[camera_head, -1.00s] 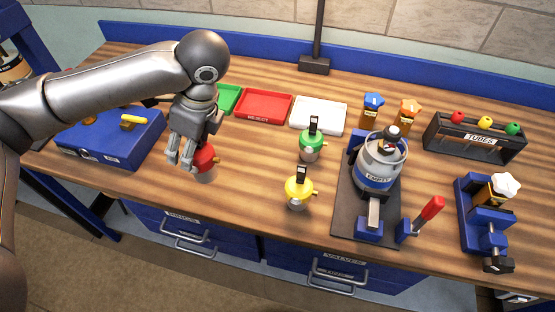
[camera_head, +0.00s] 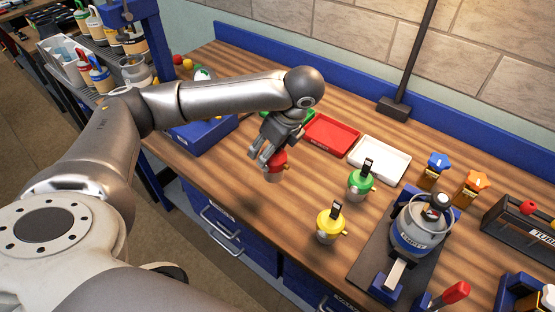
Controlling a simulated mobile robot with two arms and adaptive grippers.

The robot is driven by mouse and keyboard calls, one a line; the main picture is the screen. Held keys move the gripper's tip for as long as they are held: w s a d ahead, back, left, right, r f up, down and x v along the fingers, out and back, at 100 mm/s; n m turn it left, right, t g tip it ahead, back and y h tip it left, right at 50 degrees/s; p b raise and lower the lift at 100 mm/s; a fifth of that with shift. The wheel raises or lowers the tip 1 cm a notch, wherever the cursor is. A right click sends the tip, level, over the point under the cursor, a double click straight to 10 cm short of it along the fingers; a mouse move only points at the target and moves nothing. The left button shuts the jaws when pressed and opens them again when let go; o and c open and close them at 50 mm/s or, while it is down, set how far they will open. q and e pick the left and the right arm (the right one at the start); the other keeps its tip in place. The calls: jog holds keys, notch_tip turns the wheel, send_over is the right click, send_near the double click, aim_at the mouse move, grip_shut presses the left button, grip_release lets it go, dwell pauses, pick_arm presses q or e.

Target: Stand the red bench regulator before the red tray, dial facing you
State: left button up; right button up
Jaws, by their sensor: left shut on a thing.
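The red bench regulator (camera_head: 277,165) has a red top and a pale metal lower body. My left gripper (camera_head: 267,161) is shut on it and holds it upright over the wooden bench, left of and nearer than the red tray. Its dial cannot be made out, as the fingers cover part of it. I cannot tell whether its base touches the bench. The red tray (camera_head: 332,136) lies flat towards the back of the bench, empty. My right gripper is not in view.
A green regulator (camera_head: 361,184) and a yellow regulator (camera_head: 330,224) stand to the right. A clamped cylinder (camera_head: 415,230) stands further right. Bare wood lies before the red tray.

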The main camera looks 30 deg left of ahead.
pick_arm(q)
jog(key=w+f+p, duration=0.2)
jog(key=w+f, duration=0.2)
jog(key=f, duration=0.4)
jog(key=shift+w+a+f+p, duration=0.25)
jog(key=shift+a+f+p, duration=0.05)
jog(key=shift+a+f, duration=0.1)
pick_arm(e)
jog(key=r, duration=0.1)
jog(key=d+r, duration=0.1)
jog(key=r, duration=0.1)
pick_arm(q)
jog(key=o, duration=1.3)
jog(key=shift+f, duration=0.1)
jog(key=shift+c, duration=0.2)
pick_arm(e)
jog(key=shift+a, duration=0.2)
